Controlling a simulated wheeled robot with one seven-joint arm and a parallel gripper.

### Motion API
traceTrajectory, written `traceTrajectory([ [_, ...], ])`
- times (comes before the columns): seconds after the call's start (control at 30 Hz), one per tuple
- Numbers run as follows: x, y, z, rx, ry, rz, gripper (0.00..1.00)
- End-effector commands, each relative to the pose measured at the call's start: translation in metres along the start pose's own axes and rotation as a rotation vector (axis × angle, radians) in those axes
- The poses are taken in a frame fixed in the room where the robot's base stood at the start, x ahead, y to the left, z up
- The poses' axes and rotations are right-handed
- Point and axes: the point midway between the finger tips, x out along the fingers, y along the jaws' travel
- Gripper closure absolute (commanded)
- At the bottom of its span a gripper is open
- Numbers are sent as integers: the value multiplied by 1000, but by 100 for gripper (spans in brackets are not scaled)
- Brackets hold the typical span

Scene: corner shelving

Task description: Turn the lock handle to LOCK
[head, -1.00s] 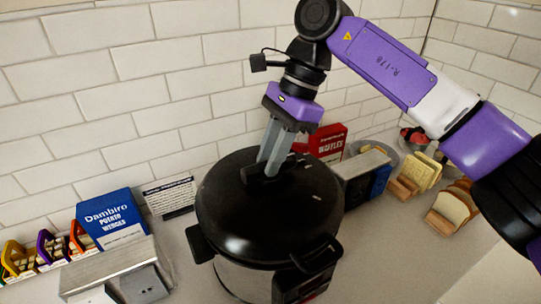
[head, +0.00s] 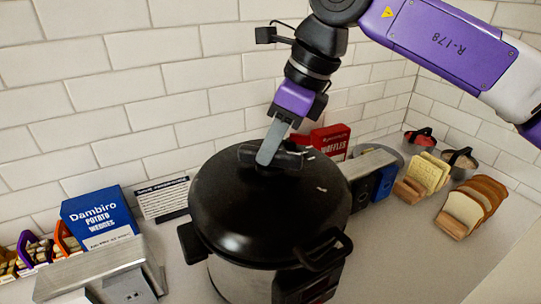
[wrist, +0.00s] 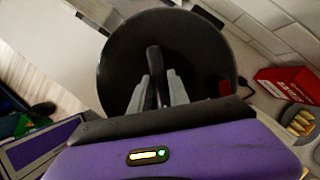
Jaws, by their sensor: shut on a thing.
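A large black-lidded pressure cooker (head: 235,225) with a steel body stands on the counter. A black bar-shaped lock handle (head: 246,155) sits at the centre of its lid and lies roughly level across the head view. My gripper (head: 268,157) comes down from above, and its grey fingers are shut on the handle. In the wrist view, the handle (wrist: 154,58) shows between the two fingers of my gripper (wrist: 160,82). Small pale marks show on the right of the lid, too small to read. The fingers hide part of the handle.
A blue Dambiro box (head: 98,217) and a metal dispenser (head: 100,268) stand left of the cooker. A red waffles box (head: 330,140), a toaster-like appliance (head: 366,163) and bread racks (head: 473,207) stand right. A tiled wall is behind. The front right counter is clear.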

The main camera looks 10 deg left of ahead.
Motion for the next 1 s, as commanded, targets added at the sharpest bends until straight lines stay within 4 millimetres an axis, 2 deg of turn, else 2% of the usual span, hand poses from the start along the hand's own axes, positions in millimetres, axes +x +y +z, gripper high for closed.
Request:
traceTrajectory([
  [0.4,1,0,-1,225,1,-95,100],
  [1.0,-1,0,0,280,1,-116,100],
])
